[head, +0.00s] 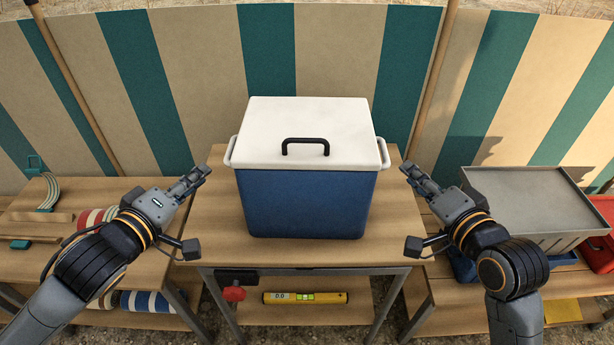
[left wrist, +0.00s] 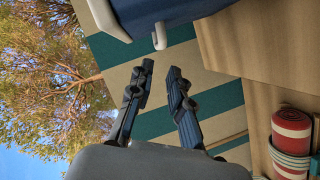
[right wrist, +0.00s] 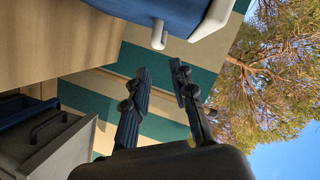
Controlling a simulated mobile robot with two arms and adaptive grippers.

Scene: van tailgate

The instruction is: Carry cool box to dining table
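The cool box (head: 303,205) is blue with a white lid and a black top handle. It stands upright on a wooden table (head: 215,252) in the middle of the head view, with a white side handle at each end. My left gripper (head: 200,175) is open and empty, left of the box and apart from its left handle (head: 229,151). My right gripper (head: 407,172) is open and empty, right of the box and apart from its right handle (head: 384,153). No dining table is identifiable.
A striped windbreak (head: 340,50) stands behind. A grey crate (head: 530,205) and red container (head: 603,212) are at right. Rolled striped textiles (head: 145,302) lie at left. A yellow spirit level (head: 305,297) lies on the shelf below.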

